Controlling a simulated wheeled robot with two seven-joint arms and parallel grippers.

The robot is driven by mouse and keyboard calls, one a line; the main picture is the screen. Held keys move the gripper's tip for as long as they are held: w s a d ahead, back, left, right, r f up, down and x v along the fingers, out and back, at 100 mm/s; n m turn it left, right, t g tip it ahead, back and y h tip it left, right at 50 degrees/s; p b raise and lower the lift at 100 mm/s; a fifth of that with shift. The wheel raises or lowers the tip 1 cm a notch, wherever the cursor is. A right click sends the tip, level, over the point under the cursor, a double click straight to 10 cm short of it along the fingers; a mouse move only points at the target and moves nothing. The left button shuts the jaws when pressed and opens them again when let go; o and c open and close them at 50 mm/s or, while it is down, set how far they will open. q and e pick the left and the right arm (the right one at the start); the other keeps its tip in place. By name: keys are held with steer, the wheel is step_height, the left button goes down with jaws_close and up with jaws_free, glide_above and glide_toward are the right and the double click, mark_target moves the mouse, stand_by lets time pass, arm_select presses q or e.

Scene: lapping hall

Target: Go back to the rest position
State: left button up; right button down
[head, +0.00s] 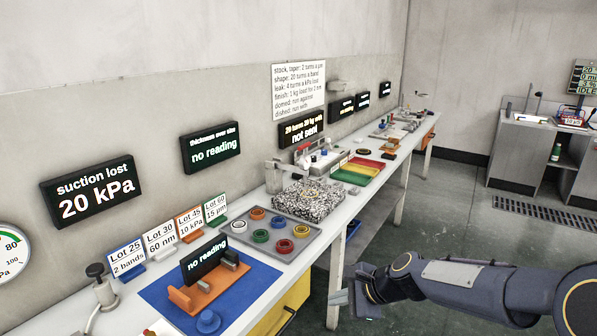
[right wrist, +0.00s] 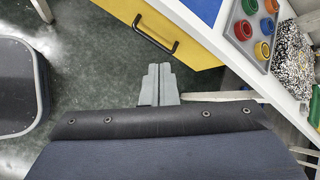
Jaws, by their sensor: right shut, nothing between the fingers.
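My right arm comes in from the right in the head view. Its gripper (head: 341,297) is beside the long bench (head: 262,262), over the floor and off the bench edge. In the right wrist view the right gripper's two grey fingers (right wrist: 158,84) are together with nothing between them. They point toward the yellow drawer (right wrist: 150,32) with its black handle, and look apart from it. My left gripper is not in view.
On the bench are a blue mat (head: 160,294) with an orange fixture (head: 192,297), a grey tray (head: 262,245) of coloured rings, a speckled block (head: 308,203) and coloured bins (head: 352,177). A separate grey bench (head: 519,150) stands far right. The floor (head: 440,225) between is clear.

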steer(key=s+d+r+n+h, duration=0.1)
steer(key=s+d+r+n, duration=0.3)
steer(key=s, duration=0.5)
steer(key=s+d+r+n, duration=0.4)
steer(key=s, duration=0.4)
steer(key=s+d+f+n+h, duration=0.1)
steer(key=s+f+n, duration=0.1)
steer(key=s, duration=0.5)
steer(key=s+d+f+n+h, duration=0.1)
steer(key=s+d+n, duration=0.1)
steer(key=s+n, duration=0.3)
steer(key=shift+s+d+f+h, duration=0.3)
steer(key=shift+s+f, duration=0.05)
steer(key=shift+s, duration=0.55)
